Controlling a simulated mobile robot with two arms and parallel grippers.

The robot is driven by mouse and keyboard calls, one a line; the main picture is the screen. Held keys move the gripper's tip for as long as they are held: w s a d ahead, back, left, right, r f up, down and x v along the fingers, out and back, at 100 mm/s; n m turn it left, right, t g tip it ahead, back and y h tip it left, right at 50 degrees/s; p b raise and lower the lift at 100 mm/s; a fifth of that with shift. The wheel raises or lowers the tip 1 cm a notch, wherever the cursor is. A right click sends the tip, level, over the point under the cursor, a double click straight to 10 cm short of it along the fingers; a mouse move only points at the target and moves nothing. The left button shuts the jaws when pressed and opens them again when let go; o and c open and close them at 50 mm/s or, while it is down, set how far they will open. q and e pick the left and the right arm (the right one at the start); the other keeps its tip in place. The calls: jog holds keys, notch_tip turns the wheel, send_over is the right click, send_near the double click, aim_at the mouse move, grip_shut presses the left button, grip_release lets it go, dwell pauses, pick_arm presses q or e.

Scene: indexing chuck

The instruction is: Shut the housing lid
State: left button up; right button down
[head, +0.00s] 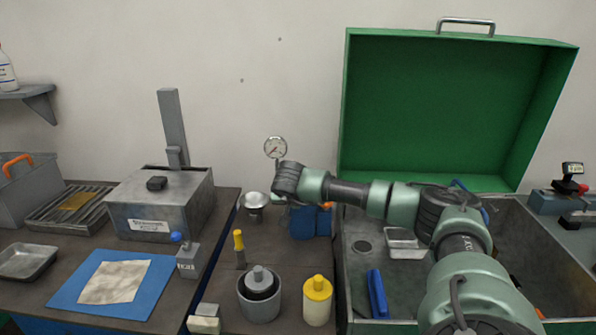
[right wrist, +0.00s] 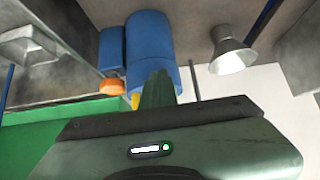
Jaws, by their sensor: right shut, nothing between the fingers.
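The green housing lid (head: 450,110) stands open and upright at the back of the large metal housing (head: 400,285). A metal handle (head: 466,25) is on its top edge. Part of the lid also shows at the lower left of the right wrist view (right wrist: 30,145). My right arm reaches across the front of the housing to the left, its end left of the lid and apart from it. My right gripper (right wrist: 158,85) is shut and empty, in front of a blue cylinder (right wrist: 150,45); its fingers are not clear in the head view. My left gripper is not in view.
Inside the housing are a small metal tray (head: 405,243) and a blue bar (head: 377,294). On the bench to the left stand a metal funnel (head: 255,203), a yellow-capped jar (head: 317,300) and a grey box (head: 160,205). A dial gauge (head: 275,147) is near my right wrist.

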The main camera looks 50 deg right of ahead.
pick_arm(q)
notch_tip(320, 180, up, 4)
jog(key=p, duration=0.4)
pick_arm(e)
notch_tip(320, 180, up, 4)
pick_arm(q)
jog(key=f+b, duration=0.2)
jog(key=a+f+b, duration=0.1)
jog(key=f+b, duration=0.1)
jog(key=b, duration=0.1)
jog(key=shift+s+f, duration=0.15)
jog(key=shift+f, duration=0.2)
pick_arm(e)
jog(key=s+a+f, duration=0.3)
jog(key=s+a, duration=0.3)
jog(key=a, duration=0.1)
jog(key=shift+a+f, duration=0.2)
